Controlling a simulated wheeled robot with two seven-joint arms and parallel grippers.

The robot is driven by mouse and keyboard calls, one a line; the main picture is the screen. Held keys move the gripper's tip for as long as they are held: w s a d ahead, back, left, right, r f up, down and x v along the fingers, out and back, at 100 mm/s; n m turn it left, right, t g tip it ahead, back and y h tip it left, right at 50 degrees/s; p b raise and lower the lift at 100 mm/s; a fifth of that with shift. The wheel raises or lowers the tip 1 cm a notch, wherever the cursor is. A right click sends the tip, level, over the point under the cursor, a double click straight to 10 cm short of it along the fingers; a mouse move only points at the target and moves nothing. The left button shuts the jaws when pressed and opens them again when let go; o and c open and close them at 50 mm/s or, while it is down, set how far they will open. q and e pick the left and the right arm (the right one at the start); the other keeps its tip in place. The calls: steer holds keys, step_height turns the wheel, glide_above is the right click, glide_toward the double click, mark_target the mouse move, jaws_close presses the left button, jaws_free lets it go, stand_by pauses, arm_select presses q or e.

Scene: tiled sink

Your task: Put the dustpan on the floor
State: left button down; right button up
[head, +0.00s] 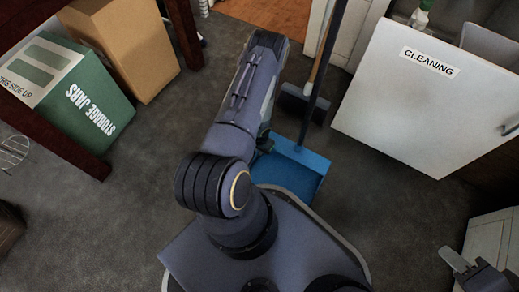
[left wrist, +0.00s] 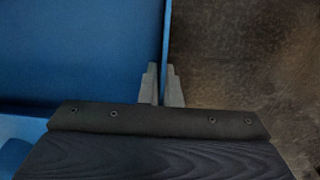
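The blue dustpan (head: 293,168) is in the middle of the head view, just beyond my base, with its long handle rising toward the top. It appears to be at floor level, but its underside is hidden, so I cannot tell contact. My left gripper is mostly hidden behind its arm in the head view. In the left wrist view its fingers (left wrist: 161,86) close on either side of the dustpan's thin blue side wall (left wrist: 166,40). My right gripper (head: 458,262) is at the lower right, partly cut off, away from the dustpan.
A broom (head: 303,102) stands behind the dustpan. A green storage jars box (head: 85,95) and a cardboard box (head: 125,45) are at left beside a dark red wooden frame (head: 55,140).

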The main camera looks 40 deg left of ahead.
arm_select(q)
steer(key=shift+f, duration=0.3)
steer(key=c, duration=1.6)
jaws_free()
steer(key=shift+o, duration=0.2)
